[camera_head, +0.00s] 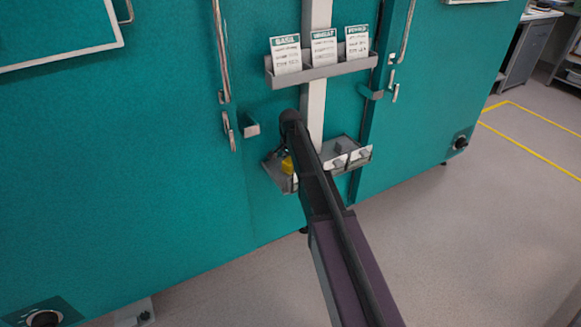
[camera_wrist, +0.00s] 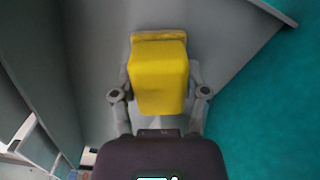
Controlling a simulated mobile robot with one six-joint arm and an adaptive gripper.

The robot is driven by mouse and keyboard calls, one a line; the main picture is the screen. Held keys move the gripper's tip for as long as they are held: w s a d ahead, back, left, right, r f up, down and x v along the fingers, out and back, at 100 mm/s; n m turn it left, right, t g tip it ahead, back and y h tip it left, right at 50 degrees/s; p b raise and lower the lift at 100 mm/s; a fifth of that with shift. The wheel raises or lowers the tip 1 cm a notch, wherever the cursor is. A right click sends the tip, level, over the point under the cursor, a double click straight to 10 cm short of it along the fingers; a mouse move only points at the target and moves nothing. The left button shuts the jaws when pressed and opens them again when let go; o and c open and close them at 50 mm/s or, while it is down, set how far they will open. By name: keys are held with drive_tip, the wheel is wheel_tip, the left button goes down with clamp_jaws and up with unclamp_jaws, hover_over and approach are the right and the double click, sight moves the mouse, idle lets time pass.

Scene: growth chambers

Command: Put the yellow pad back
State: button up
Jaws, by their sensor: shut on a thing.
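The yellow pad (camera_wrist: 160,75) is a small block with a wider, darker yellow strip along its far edge in the wrist view. My gripper (camera_wrist: 160,95) is shut on it, with one grey finger on each side. In the head view the yellow pad (camera_head: 288,165) shows as a small patch at the left end of the lower grey tray (camera_head: 275,175), beside my arm. The pad is at the tray. I cannot tell whether it touches the tray floor. My arm hides the middle of the tray and my gripper in the head view.
White-fronted items (camera_head: 360,155) stand in the right part of the lower tray. An upper rack (camera_head: 320,75) holds three labelled cards. Teal chamber doors with metal handles (camera_head: 221,50) flank the white post (camera_head: 316,100). Small grey brackets (camera_head: 250,126) jut out nearby. Open floor lies at right.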

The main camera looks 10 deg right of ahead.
sight(290, 160)
drive_tip(key=shift+f, duration=0.1)
drive_tip(key=o, duration=1)
wheel_tip(290, 160, up, 8)
drive_tip(key=p, duration=0.7)
drive_tip(key=shift+f+p, duration=0.15)
drive_tip(key=shift+p, duration=0.15)
drive_tip(key=shift+s, duration=0.1)
idle(0.4)
drive_tip(key=s+n, duration=0.9)
drive_tip(key=s, duration=2)
drive_tip(key=shift+d+n, duration=0.15)
drive_tip(key=shift+n, duration=0.25)
